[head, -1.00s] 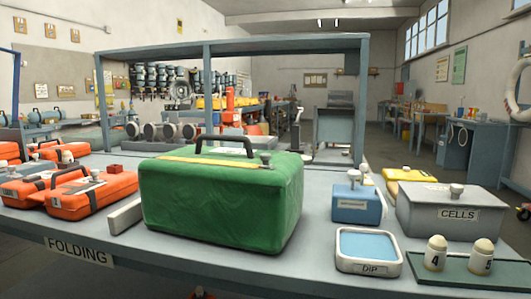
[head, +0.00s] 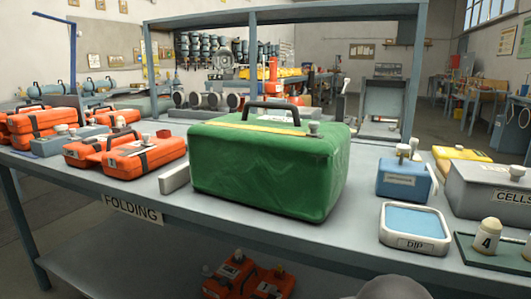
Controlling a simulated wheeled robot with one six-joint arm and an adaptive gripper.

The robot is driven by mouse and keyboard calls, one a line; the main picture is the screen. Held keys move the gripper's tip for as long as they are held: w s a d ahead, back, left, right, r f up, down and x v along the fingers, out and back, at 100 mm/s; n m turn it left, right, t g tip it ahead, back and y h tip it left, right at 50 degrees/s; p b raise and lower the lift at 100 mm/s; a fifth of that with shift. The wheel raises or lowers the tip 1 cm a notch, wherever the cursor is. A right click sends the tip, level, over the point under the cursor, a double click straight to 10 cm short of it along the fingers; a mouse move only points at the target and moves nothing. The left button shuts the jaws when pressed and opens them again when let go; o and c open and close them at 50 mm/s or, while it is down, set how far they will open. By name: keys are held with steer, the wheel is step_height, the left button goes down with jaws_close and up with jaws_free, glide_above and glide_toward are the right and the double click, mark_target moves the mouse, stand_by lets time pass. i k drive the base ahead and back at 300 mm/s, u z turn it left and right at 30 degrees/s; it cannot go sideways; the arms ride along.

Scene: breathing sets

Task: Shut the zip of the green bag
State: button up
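The green bag (head: 265,172) stands upright on the grey table, near the middle of the head view. A yellow zip strip (head: 258,127) runs along its top, with a grey knob (head: 314,128) at the strip's right end. A dark carry handle (head: 270,108) arches over the top behind the strip. I cannot tell from here how far the zip is open. My gripper is not in view. A grey rounded shape at the bottom edge may be part of my arm.
Orange cases (head: 130,155) stand left of the bag, with a small grey block (head: 174,179) between. To the right are a blue box (head: 402,180), the DIP tray (head: 414,222) and the CELLS box (head: 490,190). A table frame (head: 258,20) rises behind. Bare tabletop lies before the bag.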

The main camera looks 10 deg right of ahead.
mark_target(313, 125)
steer(key=u, duration=1.15)
steer(key=k, duration=0.4)
steer(key=z, duration=0.95)
